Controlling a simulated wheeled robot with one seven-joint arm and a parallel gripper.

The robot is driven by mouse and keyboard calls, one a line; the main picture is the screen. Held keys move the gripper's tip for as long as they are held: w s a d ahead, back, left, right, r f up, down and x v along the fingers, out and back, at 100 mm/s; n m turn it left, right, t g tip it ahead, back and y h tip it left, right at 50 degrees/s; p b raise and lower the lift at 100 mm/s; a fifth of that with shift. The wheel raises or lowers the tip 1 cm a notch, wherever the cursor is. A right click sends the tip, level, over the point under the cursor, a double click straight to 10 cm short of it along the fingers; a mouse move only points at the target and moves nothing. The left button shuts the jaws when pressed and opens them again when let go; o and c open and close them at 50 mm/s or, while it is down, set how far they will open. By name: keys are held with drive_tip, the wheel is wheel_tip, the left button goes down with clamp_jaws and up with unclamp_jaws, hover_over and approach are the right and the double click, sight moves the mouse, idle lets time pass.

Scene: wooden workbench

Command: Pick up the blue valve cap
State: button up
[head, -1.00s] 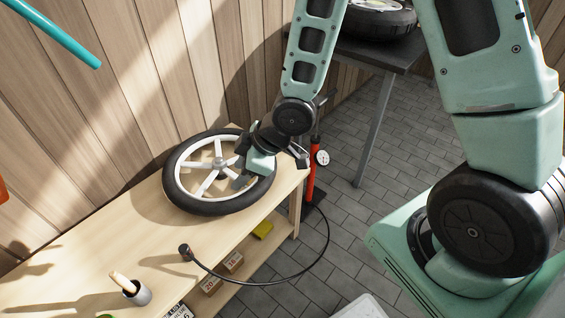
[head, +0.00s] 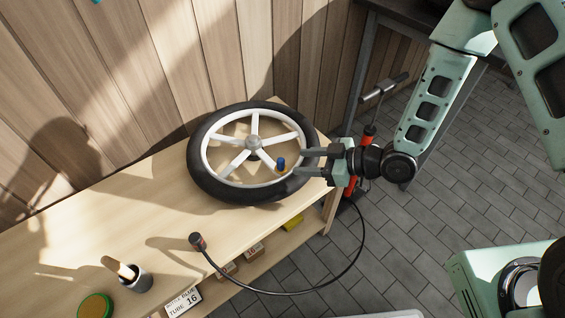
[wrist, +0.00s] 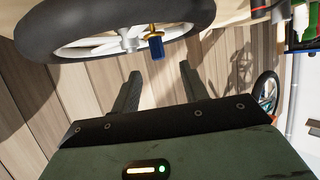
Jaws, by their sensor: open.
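The blue valve cap (head: 281,162) sits on the valve at the inner rim of the white-spoked wheel (head: 206,132), on its right near side in the head view. In the wrist view the blue cap (wrist: 156,47) shows beyond the fingertips, with a brass-coloured part beside it. My gripper (head: 308,162) is open and points left over the tyre's right side, its fingers a little right of the cap. In the wrist view my gripper (wrist: 160,75) has its two fingers apart with nothing between them.
The wheel lies flat on the wooden bench (head: 70,235). A hose end (head: 197,241) rests on the bench, its black hose looping to the red pump (head: 368,140). A cup with a brush (head: 138,281) and a green round tin (head: 96,306) stand nearer left.

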sight(275, 166)
drive_tip(key=x, duration=0.9)
drive_tip(key=shift+w+b, duration=0.2)
drive_tip(key=shift+b, duration=0.1)
clamp_jaws()
